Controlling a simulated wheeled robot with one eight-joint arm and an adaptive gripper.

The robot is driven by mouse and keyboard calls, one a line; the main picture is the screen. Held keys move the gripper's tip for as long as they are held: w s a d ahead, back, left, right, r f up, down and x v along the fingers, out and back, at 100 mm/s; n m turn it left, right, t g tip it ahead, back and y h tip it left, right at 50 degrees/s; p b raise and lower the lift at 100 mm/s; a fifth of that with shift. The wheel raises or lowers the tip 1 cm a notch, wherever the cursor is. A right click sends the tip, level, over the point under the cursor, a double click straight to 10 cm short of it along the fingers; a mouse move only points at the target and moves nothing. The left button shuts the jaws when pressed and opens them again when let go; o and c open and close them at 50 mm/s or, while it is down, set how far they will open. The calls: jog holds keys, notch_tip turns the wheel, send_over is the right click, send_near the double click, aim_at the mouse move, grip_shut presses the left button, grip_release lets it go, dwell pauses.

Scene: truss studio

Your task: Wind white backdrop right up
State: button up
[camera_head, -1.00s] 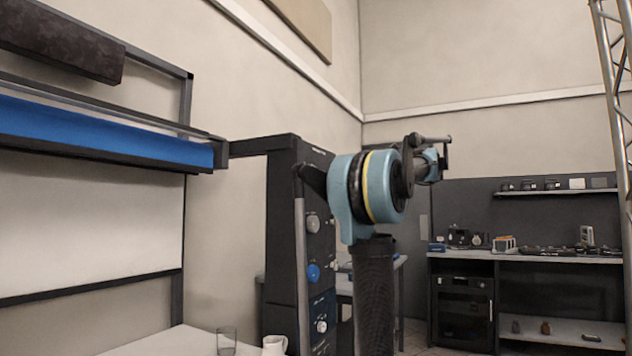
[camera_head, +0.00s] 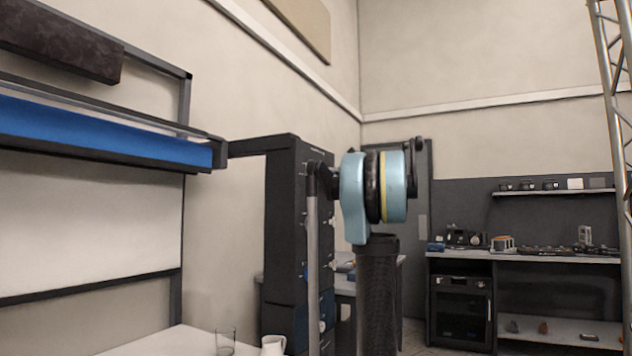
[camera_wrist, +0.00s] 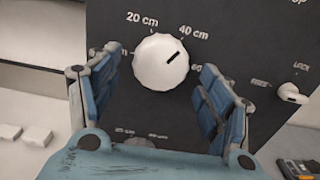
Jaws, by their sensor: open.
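A white backdrop (camera_head: 90,218) hangs at the left in the head view, below a blue roll, with a dark bar along its bottom. A tall dark control column (camera_head: 284,225) stands right of it, its front partly hidden by my arm. In the wrist view, a white round dial (camera_wrist: 160,62) sits on a dark panel (camera_wrist: 226,48) marked "20 cm" and "40 cm". The dial's dark pointer line aims up and right, near "40 cm". My gripper (camera_wrist: 158,88) is open, its blue-padded fingers on either side of the dial; whether they touch it is unclear.
A small white switch (camera_wrist: 291,93) marked "LOCK" is right of the dial. A blue roll (camera_head: 90,130) spans the frame above the white backdrop. A glass (camera_head: 225,342) and a white mug (camera_head: 273,346) stand on the table below. A workbench (camera_head: 530,256) is at the right.

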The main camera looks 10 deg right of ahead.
jog(key=shift+x, duration=0.95)
jog(key=c, duration=1)
jog(key=shift+c, duration=0.2)
